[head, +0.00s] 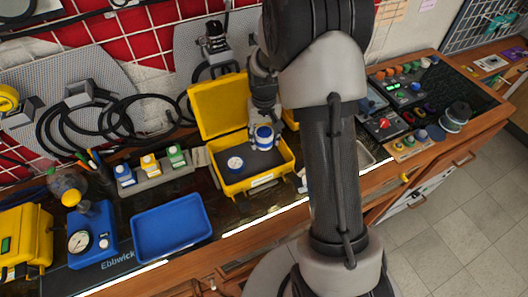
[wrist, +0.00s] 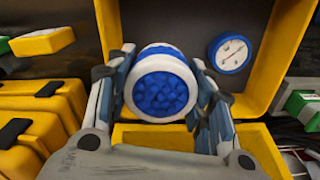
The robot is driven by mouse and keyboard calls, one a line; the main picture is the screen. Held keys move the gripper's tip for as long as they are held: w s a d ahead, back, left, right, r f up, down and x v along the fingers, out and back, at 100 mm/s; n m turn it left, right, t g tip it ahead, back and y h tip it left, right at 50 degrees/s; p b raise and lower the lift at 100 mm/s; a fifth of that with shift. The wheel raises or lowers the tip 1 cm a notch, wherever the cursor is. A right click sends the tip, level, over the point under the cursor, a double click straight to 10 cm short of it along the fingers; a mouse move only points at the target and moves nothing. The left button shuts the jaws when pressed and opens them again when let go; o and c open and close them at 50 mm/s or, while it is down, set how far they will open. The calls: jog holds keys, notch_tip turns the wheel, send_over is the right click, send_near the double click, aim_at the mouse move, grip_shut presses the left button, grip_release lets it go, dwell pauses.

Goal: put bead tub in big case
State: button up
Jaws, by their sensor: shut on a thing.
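The bead tub (head: 264,136) is a small white-rimmed cylinder with blue beads. In the wrist view the tub (wrist: 160,90) sits between both fingers, its beaded end facing the camera. My gripper (head: 264,143) is shut on it, and the fingers (wrist: 158,75) press its sides. The big yellow case (head: 230,187) stands open with its lid up at the back. The tub is over the right part of the case's dark interior; I cannot tell how high it is above the floor. A blue round gauge (head: 235,163) lies inside, left of the tub, and shows in the wrist view (wrist: 229,53).
A blue tray (head: 172,228), a blue gauge block (head: 92,240) and a closed yellow case (head: 22,240) stand to the left. My arm hides the bench right of the case.

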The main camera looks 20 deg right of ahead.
aim_at(264, 155)
jog(key=shift+f+b, duration=0.7)
jog(key=shift+f, duration=2.6)
jog(key=shift+f, duration=0.2)
jog(key=o, duration=0.8)
jog(key=shift+o, duration=0.2)
jog(key=shift+r, duration=0.1)
